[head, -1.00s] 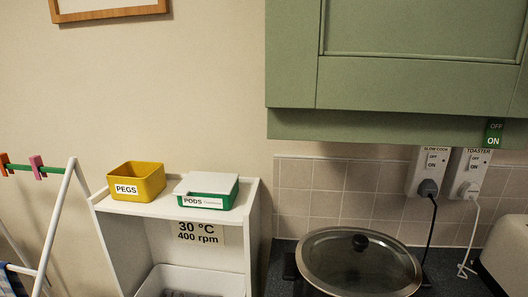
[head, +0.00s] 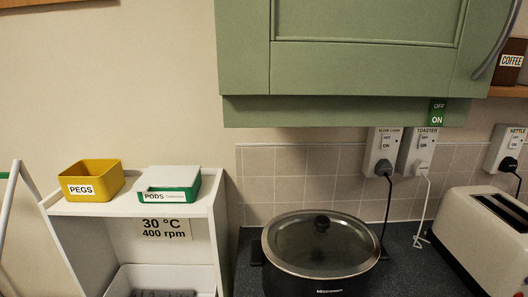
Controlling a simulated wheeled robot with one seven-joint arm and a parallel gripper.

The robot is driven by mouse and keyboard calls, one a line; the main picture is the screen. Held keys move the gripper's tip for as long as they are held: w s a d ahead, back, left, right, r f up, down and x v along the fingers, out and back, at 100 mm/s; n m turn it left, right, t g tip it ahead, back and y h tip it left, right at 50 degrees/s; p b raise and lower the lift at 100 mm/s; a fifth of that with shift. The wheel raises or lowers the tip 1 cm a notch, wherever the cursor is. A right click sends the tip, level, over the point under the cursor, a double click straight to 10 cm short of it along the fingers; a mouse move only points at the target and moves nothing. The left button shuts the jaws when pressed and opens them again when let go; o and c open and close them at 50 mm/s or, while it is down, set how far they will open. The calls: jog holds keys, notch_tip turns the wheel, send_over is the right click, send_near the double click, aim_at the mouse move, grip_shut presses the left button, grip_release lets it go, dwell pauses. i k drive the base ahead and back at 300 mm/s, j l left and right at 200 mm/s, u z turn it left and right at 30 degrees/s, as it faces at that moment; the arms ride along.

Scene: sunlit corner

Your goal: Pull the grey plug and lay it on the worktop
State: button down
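A white plug (head: 421,168) sits in the "TOASTER" socket (head: 418,148) just to the right. The dark worktop (head: 418,272) shows between the slow cooker and the toaster. My gripper is not in view.
The cream toaster (head: 490,235) stands at the right. A black plug (head: 508,165) is in the "KETTLE" socket (head: 515,140). A green cupboard (head: 365,65) overhangs the sockets. A white shelf unit (head: 140,208) with a yellow pegs box (head: 92,182) and a pods box (head: 168,195) stands left.

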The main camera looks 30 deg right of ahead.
aim_at(384, 167)
jog(key=k+l+z, duration=0.1)
jog(key=l+z, duration=0.35)
jog(key=l, duration=0.9)
